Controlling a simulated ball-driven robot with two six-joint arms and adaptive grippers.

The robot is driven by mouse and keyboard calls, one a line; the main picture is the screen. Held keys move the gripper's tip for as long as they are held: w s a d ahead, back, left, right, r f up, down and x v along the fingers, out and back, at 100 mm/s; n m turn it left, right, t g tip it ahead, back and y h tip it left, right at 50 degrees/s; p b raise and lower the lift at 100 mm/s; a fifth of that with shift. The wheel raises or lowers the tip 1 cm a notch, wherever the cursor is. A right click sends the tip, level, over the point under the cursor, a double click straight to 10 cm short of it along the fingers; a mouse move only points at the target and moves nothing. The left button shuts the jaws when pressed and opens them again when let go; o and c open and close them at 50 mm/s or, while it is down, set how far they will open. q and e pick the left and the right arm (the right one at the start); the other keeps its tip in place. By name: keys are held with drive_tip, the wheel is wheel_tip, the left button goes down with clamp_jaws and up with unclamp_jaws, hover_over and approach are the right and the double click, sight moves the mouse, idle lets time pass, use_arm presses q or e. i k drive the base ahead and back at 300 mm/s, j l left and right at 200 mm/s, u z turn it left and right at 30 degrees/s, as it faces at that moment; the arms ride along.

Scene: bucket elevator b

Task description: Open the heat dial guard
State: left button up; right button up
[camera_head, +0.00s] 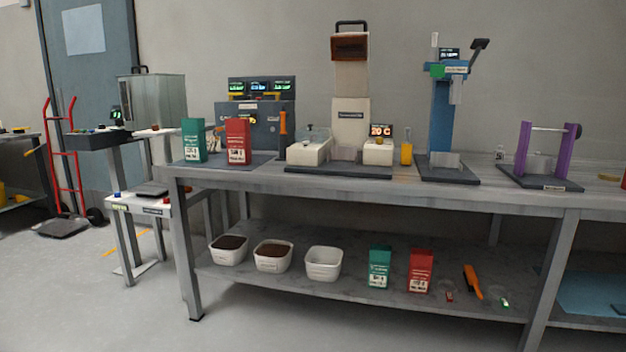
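The heat dial guard cannot be made out for certain at this distance. A cream bucket-elevator-like machine (350,112) stands on the workbench, with a dark box and handle at its top. Neither of my grippers is in view.
The grey workbench (450,190) runs across the view. On it stand green and red cartons, a dark control box (262,118), a blue press (441,110) and a purple-sided stand (548,155). Open floor (95,300) lies at front left.

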sight(313, 132)
drive_tip(key=i+l+u, duration=0.15)
drive_tip(key=i, duration=0.4)
drive_tip(key=i+l+u, duration=0.15)
drive_tip(key=u, duration=0.55)
